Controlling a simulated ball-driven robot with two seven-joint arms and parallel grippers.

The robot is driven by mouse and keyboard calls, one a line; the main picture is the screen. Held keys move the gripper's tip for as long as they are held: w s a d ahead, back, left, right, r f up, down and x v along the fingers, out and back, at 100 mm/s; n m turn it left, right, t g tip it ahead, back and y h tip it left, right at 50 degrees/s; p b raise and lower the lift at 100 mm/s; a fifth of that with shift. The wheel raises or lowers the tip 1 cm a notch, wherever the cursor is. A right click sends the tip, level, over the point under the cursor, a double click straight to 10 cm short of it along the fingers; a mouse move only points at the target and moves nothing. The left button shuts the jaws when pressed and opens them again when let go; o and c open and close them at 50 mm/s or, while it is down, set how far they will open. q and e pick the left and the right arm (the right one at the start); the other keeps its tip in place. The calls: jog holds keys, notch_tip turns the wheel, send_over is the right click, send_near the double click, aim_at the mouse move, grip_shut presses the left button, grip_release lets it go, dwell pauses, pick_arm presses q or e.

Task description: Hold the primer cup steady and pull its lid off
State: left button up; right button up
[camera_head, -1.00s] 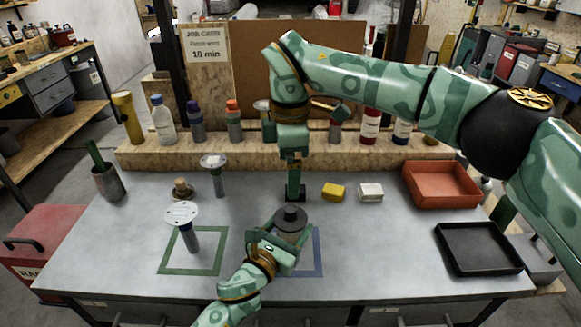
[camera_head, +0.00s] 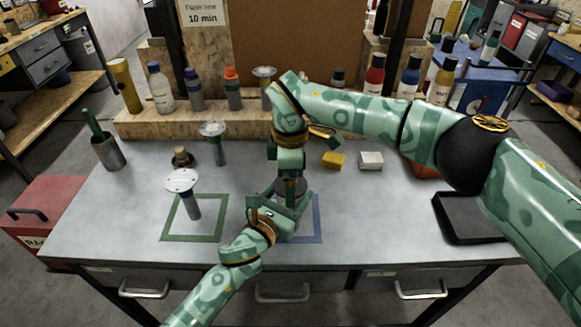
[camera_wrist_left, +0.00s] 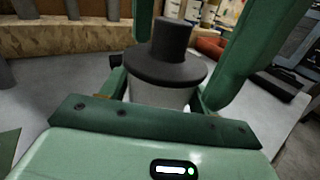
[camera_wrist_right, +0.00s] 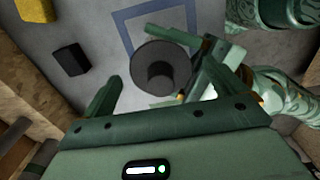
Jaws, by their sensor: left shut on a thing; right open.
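The primer cup is a grey cylinder with a dark round lid that has a raised knob. Its pale body (camera_wrist_left: 160,96) and lid (camera_wrist_left: 165,70) show in the left wrist view. My left gripper (camera_head: 282,214) is shut on the cup's body, which stands upright by the blue square outline (camera_head: 316,228). My right gripper (camera_head: 290,180) is open just above the cup and hides part of the lid in the head view. In the right wrist view its fingers (camera_wrist_right: 155,85) stand either side of the lid (camera_wrist_right: 160,68), apart from it as far as I can tell.
A dark block (camera_wrist_right: 70,60), a yellow block (camera_head: 333,159) and a white block (camera_head: 371,160) lie behind the cup. A round-topped stand (camera_head: 182,181) is in the green outline (camera_head: 218,225). A black tray (camera_head: 455,235) is at right, partly behind my right arm.

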jog(key=c, duration=1.2)
jog(key=shift+r, duration=0.2)
jog(key=shift+r, duration=0.95)
jog(key=shift+r, duration=0.1)
jog(key=shift+r, duration=1.9)
pick_arm(q)
jog(key=o, duration=1.5)
jog(key=shift+c, duration=0.2)
